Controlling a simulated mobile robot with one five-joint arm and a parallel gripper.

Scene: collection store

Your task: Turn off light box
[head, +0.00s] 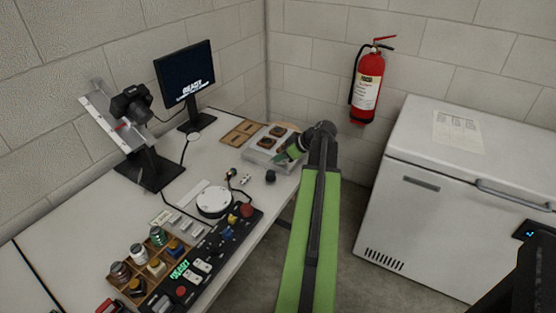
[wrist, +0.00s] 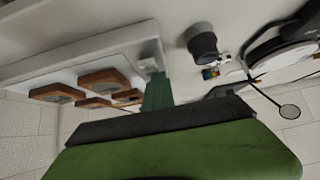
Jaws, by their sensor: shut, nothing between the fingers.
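The light box (head: 258,158) is a pale, low box at the far right end of the desk, with small brown framed pieces on top. In the wrist view its pale side (wrist: 95,50) fills the upper left, with the brown frames (wrist: 105,78) beside it. My gripper (head: 283,158) is at the box's near right side, its green tip close to the edge. In the wrist view the shut green fingertips (wrist: 157,92) point at a small pale fitting (wrist: 150,66) on the box, perhaps its switch. I cannot tell whether they touch. The fingers hold nothing.
A small dark knob-like object (head: 270,176) stands just in front of the box. A round white device (head: 214,201), a control panel (head: 205,255) and a monitor (head: 187,75) share the desk. A white chest freezer (head: 440,190) stands right, across a floor gap.

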